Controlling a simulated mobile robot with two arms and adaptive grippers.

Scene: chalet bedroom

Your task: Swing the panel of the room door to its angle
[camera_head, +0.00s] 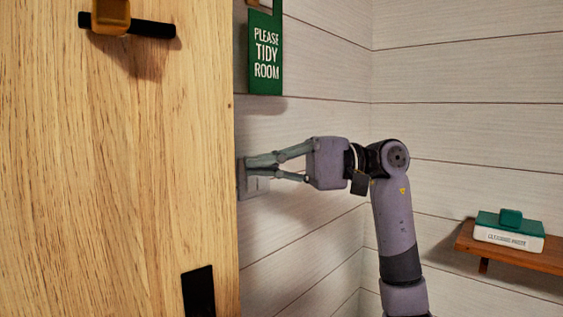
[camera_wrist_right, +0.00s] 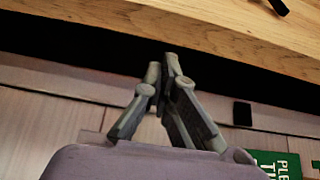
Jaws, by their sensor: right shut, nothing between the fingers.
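The wooden door panel (camera_head: 120,200) fills the left of the head view. A black bar handle with a yellowish knob (camera_head: 126,22) is near its top, and a black plate (camera_head: 198,291) is low near its right edge. My right gripper (camera_head: 246,168) is shut and empty at the door's right edge, with its fingertips by that edge; whether they touch it is unclear. In the right wrist view the closed fingertips (camera_wrist_right: 168,60) point toward a dark gap below the panel's wood (camera_wrist_right: 220,35). My left gripper is out of view.
A green "PLEASE TIDY ROOM" sign (camera_head: 266,55) hangs beside the door. A wall plate (camera_head: 257,185) is partly behind my right fingers. Pale plank walls stand close behind my right arm.

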